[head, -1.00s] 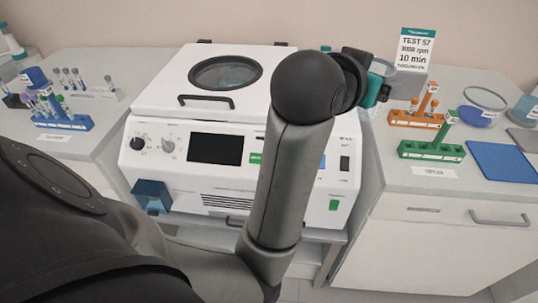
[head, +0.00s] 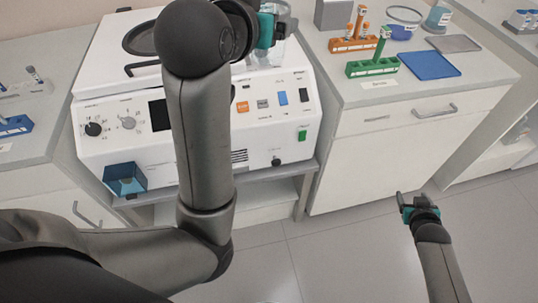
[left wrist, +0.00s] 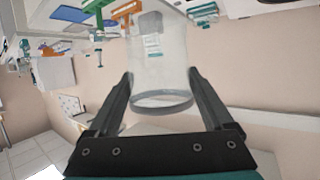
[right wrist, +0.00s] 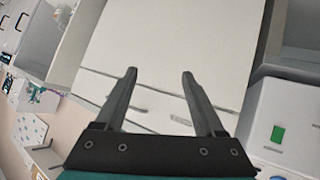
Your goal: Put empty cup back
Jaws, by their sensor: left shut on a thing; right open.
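A clear, see-through cup (left wrist: 160,50) shows between the fingers of my left gripper (left wrist: 160,80) in the left wrist view. The gripper is shut on it, and no contents can be seen in the cup. In the head view my left arm rises in front of the centrifuge (head: 250,125), and part of the cup (head: 281,48) shows just beyond the teal wrist; the fingers there are mostly hidden. My right gripper (head: 418,200) is open and empty, low in front of the cabinet. It also shows open in the right wrist view (right wrist: 160,74).
A blue open box (head: 125,180) hangs on the centrifuge's front.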

